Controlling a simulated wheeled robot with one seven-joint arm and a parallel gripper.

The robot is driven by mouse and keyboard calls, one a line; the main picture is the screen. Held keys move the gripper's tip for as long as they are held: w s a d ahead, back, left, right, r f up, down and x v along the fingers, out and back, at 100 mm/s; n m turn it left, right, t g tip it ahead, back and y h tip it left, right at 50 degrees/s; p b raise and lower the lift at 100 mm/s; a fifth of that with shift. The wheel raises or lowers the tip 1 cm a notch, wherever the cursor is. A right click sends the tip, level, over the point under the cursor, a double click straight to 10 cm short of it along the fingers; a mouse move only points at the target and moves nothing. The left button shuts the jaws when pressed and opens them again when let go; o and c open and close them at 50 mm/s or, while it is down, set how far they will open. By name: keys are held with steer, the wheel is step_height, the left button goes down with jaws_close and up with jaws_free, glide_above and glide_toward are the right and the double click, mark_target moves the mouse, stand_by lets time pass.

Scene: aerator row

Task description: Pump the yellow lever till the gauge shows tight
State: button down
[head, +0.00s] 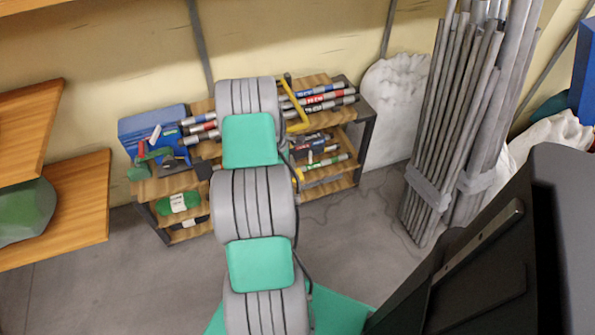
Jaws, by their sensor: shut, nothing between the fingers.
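No gauge can be made out. My arm runs up the middle of the view and covers the centre of the shelves. My gripper does not show; the far end of the arm hides that area.
A wooden shelf unit (366,112) holds tubes, a blue case (152,124) and a green bundle (178,203). Grey pipes (450,110) lean at the right beside a white sack (391,105). Wooden boards (75,215) jut in at left. Grey floor (110,285) is bare at lower left.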

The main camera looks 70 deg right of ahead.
steer(key=shift+w+a+r, duration=0.15)
steer(key=shift+w+a, duration=0.05)
steer(key=shift+w, duration=0.2)
steer(key=shift+w+a+r, duration=0.1)
steer(key=shift+w+a, duration=0.1)
steer(key=shift+w, duration=0.2)
steer(key=p+v, duration=0.1)
steer(key=v, duration=0.6)
steer(key=shift+r+p, duration=0.35)
steer(key=shift+r, duration=0.05)
steer(key=shift+w+a, duration=0.1)
